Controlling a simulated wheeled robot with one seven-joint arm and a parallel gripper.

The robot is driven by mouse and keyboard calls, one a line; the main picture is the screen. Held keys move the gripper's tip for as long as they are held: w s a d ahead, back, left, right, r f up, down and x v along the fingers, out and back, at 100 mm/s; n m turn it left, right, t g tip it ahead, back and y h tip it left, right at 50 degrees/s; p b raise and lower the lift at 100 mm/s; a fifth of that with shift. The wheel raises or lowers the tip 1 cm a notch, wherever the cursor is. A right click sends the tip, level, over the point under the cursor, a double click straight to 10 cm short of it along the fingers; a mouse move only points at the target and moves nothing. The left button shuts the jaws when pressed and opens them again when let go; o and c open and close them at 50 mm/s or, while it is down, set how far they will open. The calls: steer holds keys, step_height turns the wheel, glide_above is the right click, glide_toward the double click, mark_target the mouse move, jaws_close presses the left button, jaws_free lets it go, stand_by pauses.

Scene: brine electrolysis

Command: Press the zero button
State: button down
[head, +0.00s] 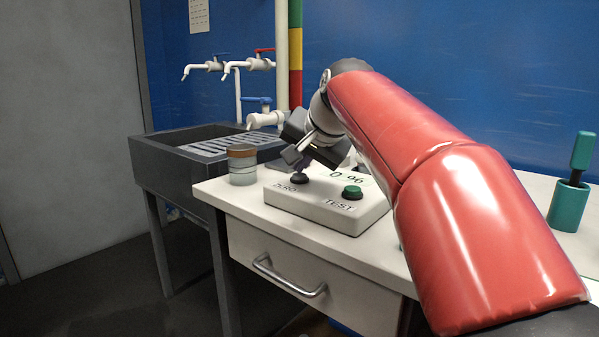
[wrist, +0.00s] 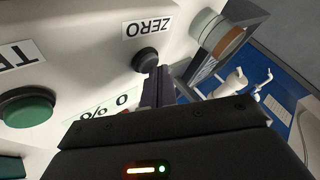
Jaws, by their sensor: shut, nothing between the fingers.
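The tester box (head: 318,208) is a pale box on the white bench, with a black button labelled ZERO (head: 299,178), a green button labelled TEST (head: 352,192) and a display that reads about 0.96. My gripper (head: 297,163) is shut and empty, pointing down just above the ZERO button. In the wrist view the black zero button (wrist: 145,60) shows right beside the tips of my shut fingers (wrist: 158,75). I cannot tell if the tips touch it. The green test button (wrist: 27,107) is to the left there.
A banded round jar (head: 242,164) stands left of the box, close to my gripper. A dark sink (head: 170,163) with taps (head: 250,64) lies further left. A teal holder (head: 567,205) stands at the right. The drawer handle (head: 288,278) juts from the bench front.

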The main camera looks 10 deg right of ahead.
mark_target(302, 176)
steer(key=shift+r+p, duration=0.6)
steer(key=shift+r, duration=0.15)
step_height(302, 176, up, 3)
steer(key=p, duration=0.2)
steer(key=shift+p, duration=0.4)
steer(key=shift+r+p, duration=0.3)
steer(key=shift+r, duration=0.75)
